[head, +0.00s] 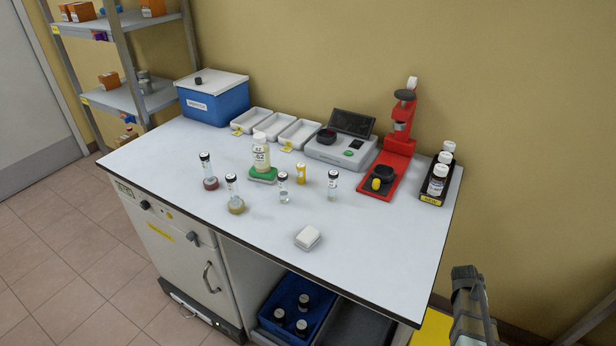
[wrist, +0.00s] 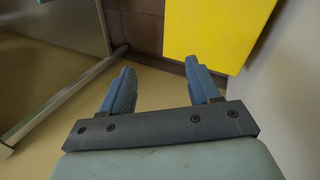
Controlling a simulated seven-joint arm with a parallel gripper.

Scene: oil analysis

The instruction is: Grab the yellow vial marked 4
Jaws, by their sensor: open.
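Several vials with black caps stand on the white table. One vial (head: 235,195) has a yellowish base, and one to its left (head: 209,172) has a reddish base. Two clear vials (head: 283,188) (head: 333,186) stand farther right. A small yellow cylinder (head: 301,174) stands behind them. The number 4 cannot be read on any of these, so I cannot tell which is marked 4. My gripper (wrist: 160,68) is open and empty in the wrist view, its two blue fingers apart above the floor. No vial shows in the wrist view.
A white-capped bottle (head: 261,155) on a green base stands behind the vials. A scale (head: 340,150), a red stand (head: 393,165) and a dark bottle rack (head: 435,192) are to the right. A small white block (head: 307,238) lies near the front edge. The front left tabletop is clear.

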